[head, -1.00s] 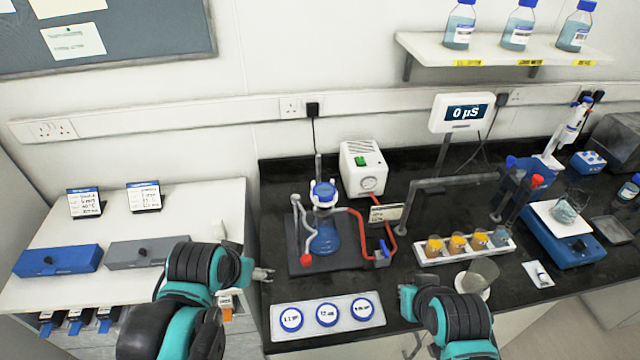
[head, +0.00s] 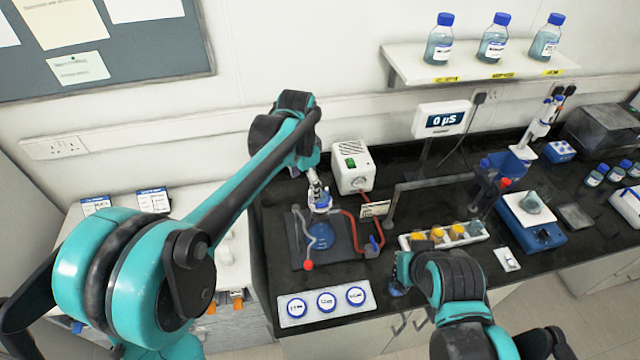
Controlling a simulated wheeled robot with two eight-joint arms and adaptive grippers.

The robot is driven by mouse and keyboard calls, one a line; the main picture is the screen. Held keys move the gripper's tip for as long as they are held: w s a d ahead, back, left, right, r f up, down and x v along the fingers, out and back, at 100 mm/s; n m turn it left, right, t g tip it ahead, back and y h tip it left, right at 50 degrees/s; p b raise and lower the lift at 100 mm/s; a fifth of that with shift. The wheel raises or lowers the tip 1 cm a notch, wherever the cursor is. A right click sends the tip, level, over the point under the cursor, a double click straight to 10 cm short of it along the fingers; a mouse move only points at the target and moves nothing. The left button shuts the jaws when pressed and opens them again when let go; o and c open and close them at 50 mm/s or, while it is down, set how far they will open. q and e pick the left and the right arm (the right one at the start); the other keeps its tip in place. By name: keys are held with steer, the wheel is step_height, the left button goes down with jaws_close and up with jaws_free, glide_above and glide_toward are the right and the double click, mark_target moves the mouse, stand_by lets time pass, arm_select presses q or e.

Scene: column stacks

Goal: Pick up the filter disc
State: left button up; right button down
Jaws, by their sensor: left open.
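I cannot make out a separate filter disc. A flask (head: 321,235) with blue liquid stands on a dark base, with a white and blue filter top (head: 321,203) on its neck. My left gripper (head: 318,190) is open, pointing down right over this top; whether it touches is too small to tell. Three round white containers with blue rims and labels (head: 326,301) sit in a white tray (head: 309,316) at the bench front. My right gripper (head: 398,286) is low near the front edge, right of the tray; its fingers are mostly hidden by its own arm.
Glass tubing and a red hose (head: 350,225) flank the flask. A white pump (head: 352,167) stands behind it. A blue balance (head: 530,222) stands further right.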

arm_select(q)
steer(key=w+d+m+p, duration=0.1)
steer(key=w+d+m+g+p, duration=0.1)
steer(key=d, duration=0.1)
steer(key=shift+w+d, duration=0.3)
steer(key=shift+w, duration=0.1)
steer(key=shift+d+f, duration=0.1)
steer(key=shift+f, duration=0.2)
step_height(320, 180, down, 8)
steer(key=shift+w+r, duration=0.1)
steer(key=shift+r, duration=0.1)
steer(key=c, duration=1)
arm_select(e)
step_height(320, 180, up, 4)
steer(key=shift+s+f, duration=0.1)
steer(key=shift+f, duration=0.05)
